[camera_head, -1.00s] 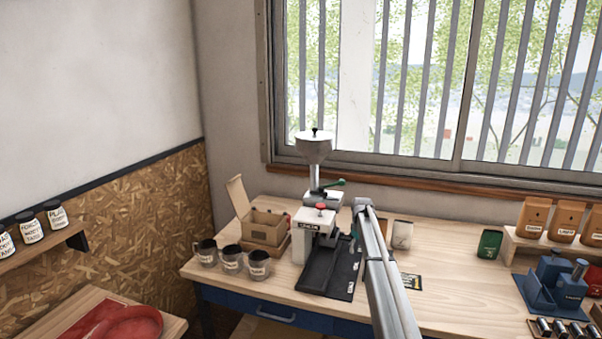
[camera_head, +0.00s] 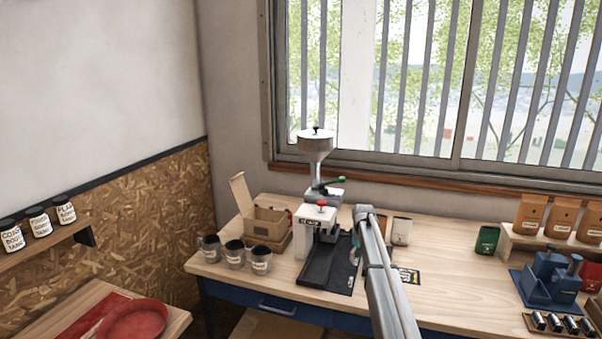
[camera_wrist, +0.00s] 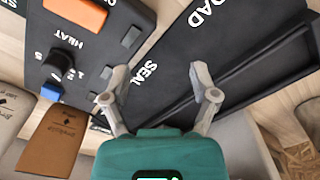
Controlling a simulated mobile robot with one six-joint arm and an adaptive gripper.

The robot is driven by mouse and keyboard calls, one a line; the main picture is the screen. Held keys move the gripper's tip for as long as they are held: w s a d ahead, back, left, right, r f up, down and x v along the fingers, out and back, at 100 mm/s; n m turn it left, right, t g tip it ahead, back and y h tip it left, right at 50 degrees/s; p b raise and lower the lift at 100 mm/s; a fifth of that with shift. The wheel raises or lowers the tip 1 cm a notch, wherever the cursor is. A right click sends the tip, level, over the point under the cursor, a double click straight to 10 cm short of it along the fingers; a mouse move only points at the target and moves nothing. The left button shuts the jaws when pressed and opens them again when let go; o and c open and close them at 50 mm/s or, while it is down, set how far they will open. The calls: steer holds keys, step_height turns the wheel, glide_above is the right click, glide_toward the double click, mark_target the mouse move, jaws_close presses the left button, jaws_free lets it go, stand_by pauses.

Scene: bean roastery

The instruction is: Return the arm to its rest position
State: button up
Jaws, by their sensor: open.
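My gripper (camera_wrist: 152,88) is open and empty in the wrist view. Its two grey fingers are spread over a black panel (camera_wrist: 150,30) with white lettering, and its body is teal. In the head view my arm reaches up from the bottom over the bench, and its far end is beside the white machine (camera_head: 305,228) with a funnel-shaped hopper (camera_head: 316,145). The gripper itself is largely hidden there behind the arm.
Brown bags (camera_head: 562,214) stand on a riser. A red tray (camera_head: 133,322) is at lower left.

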steer(key=s+a+m, duration=0.2)
steer(key=s+a, duration=0.1)
steer(key=s, duration=2)
steer(key=s+a+m, duration=0.2)
steer(key=s, duration=2.1)
steer(key=shift+s+a+m, duration=0.25)
steer(key=shift+a+m, duration=0.15)
